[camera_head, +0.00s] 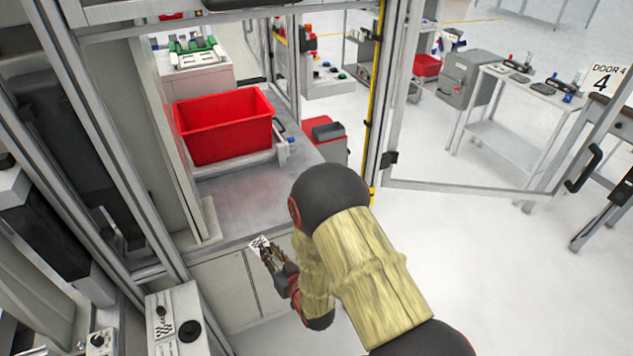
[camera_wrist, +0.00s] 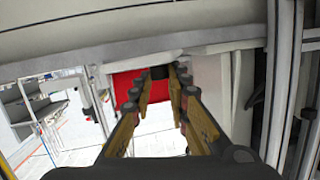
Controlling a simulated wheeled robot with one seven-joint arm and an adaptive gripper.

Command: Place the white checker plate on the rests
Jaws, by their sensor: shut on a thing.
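The white checker plate (camera_head: 259,243) shows in the head view as a small white piece with black checks at the tip of my gripper (camera_head: 264,250). My gripper is shut on it, just in front of the grey counter's front edge. In the wrist view my gripper (camera_wrist: 163,75) shows its two yellow fingers running forward, with something dark between the tips. The plate's pattern cannot be made out there. I cannot pick out the rests for certain.
A red bin (camera_head: 226,127) stands on the grey counter (camera_head: 240,196), behind a bare stretch of top. Door posts and a glass door frame (camera_head: 460,190) stand right. A white box (camera_head: 177,318) with a black knob and a checker patch is at lower left.

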